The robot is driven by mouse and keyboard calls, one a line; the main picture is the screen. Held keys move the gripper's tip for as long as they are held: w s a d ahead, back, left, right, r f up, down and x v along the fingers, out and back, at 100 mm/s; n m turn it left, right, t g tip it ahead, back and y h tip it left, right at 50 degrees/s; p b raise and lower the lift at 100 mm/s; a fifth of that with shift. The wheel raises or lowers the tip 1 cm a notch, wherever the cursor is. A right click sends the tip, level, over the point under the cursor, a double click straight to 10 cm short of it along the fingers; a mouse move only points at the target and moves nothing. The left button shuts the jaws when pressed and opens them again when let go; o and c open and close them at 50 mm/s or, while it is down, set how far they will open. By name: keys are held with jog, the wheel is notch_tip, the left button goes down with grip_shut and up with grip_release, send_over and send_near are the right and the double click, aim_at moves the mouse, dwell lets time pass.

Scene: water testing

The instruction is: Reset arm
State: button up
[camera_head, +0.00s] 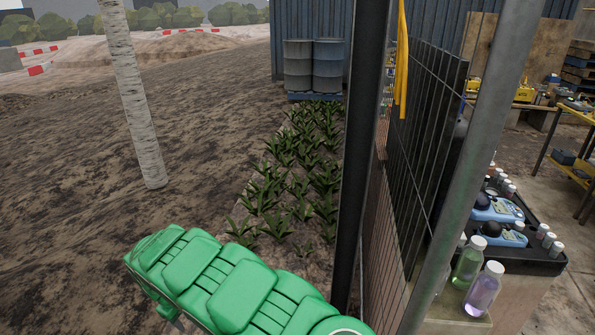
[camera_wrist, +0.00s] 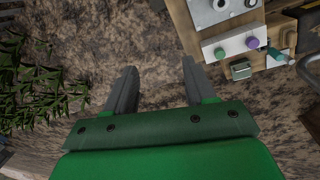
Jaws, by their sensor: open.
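My gripper (camera_wrist: 158,82) shows in the wrist view with its two grey fingers spread wide apart. Nothing is between them; bare brown ground lies below. In the head view my green arm reaches in from the bottom, and the gripper itself cannot be made out there.
Green plants (camera_head: 285,190) grow beside a dark post (camera_head: 358,150) and a mesh fence (camera_head: 420,130). A birch trunk (camera_head: 134,95) stands left. Right of the fence, a green bottle (camera_head: 467,264) and a purple bottle (camera_head: 484,290) stand by a black case (camera_head: 540,262). Open ground lies left.

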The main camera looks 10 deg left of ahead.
jog(key=w+d+r+m, duration=0.2)
jog(key=w+d+r, duration=0.5)
jog(key=d+r, duration=0.2)
jog(key=w+d+r+m+h, duration=0.1)
jog(key=d+r+m, duration=0.2)
jog(key=d+r, duration=0.95)
jog(key=d+r+m, duration=0.3)
jog(key=d+r, duration=0.6)
jog(key=d, duration=0.6)
jog(key=s+d+r+m, duration=0.1)
jog(key=s+d+r, duration=0.2)
jog(key=s+d, duration=0.3)
jog(key=s+d+r+m+y, duration=0.1)
jog(key=s+d+r+m, duration=0.15)
jog(key=s+d, duration=0.35)
jog(key=s+d+r+m, duration=0.1)
jog(key=s+d+r, duration=0.35)
jog(key=s, duration=0.25)
jog(key=s+d+f+m+g, duration=0.1)
jog(key=s+d+f, duration=0.1)
jog(key=s, duration=0.6)
jog(key=s+d+f+m+g+y, duration=0.1)
jog(key=s+d+f+g, duration=0.1)
jog(key=s, duration=0.6)
jog(key=shift+d+f, duration=0.5)
jog(key=shift+d, duration=0.2)
jog(key=shift+o, duration=0.3)
jog(key=shift+s, duration=0.1)
